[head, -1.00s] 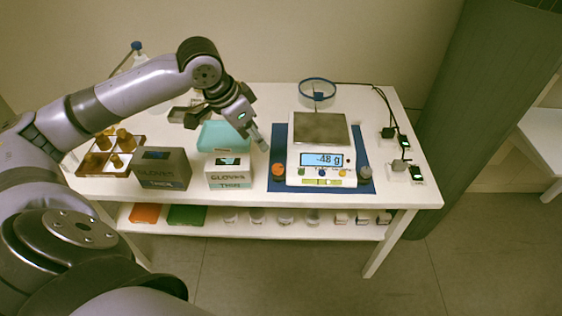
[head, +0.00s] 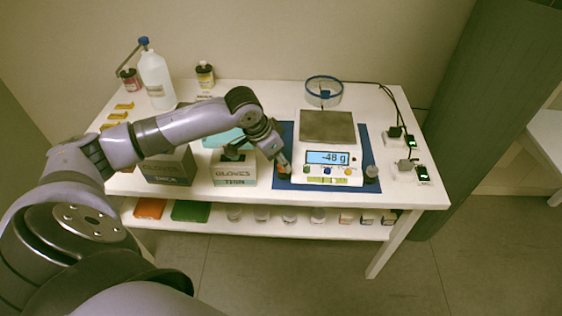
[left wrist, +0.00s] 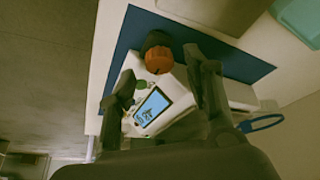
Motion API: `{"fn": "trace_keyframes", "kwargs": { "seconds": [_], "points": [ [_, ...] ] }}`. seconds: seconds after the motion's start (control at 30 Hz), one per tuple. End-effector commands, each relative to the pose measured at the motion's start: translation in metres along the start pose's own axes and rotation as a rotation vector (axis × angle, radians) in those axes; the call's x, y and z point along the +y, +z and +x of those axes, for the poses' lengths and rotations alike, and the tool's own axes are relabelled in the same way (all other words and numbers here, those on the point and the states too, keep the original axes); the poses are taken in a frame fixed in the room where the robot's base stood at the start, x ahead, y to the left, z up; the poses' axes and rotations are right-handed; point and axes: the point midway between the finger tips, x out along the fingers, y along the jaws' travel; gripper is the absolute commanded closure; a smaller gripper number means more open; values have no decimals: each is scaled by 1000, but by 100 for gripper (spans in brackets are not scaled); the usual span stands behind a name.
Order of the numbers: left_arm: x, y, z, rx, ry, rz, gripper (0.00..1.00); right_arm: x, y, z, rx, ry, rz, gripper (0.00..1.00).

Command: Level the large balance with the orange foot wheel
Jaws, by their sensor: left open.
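The large balance (head: 345,178) is white with a metal pan (head: 327,125) and a lit display (head: 327,157) reading -48 g. It stands on a blue mat (head: 364,150). Its orange foot wheel (left wrist: 158,58) is at the front left corner, mostly hidden by my gripper in the head view. My left gripper (head: 283,166) is open at that corner. In the left wrist view its two fingers point toward the orange wheel, which appears between the tips; I cannot tell whether they touch it. My right gripper is not in view.
A white glove box (head: 233,176) and a dark glove box (head: 165,170) stand left of the balance, under my arm. A grey wheel (head: 372,172) is at the front right corner. A clear blue-rimmed ring (head: 324,90) stands behind. Adapters and cables lie at right.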

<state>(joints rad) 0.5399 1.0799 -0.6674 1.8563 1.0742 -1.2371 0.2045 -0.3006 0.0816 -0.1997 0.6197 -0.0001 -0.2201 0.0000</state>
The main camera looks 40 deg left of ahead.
Motion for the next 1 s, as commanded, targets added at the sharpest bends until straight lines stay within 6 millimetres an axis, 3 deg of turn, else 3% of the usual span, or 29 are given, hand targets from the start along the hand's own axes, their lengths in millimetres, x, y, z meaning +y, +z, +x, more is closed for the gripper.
{"fn": "trace_keyframes", "kwargs": {
  "seconds": [0.2, 0.5, 1.0],
  "points": [
    [0, 0, 18, 0, 0, 0, 54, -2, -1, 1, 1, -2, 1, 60],
    [0, 0, 19, 0, -1, 1, 55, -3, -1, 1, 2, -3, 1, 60],
    [0, 0, 19, -1, -1, 1, 88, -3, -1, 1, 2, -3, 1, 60]
  ]
}}
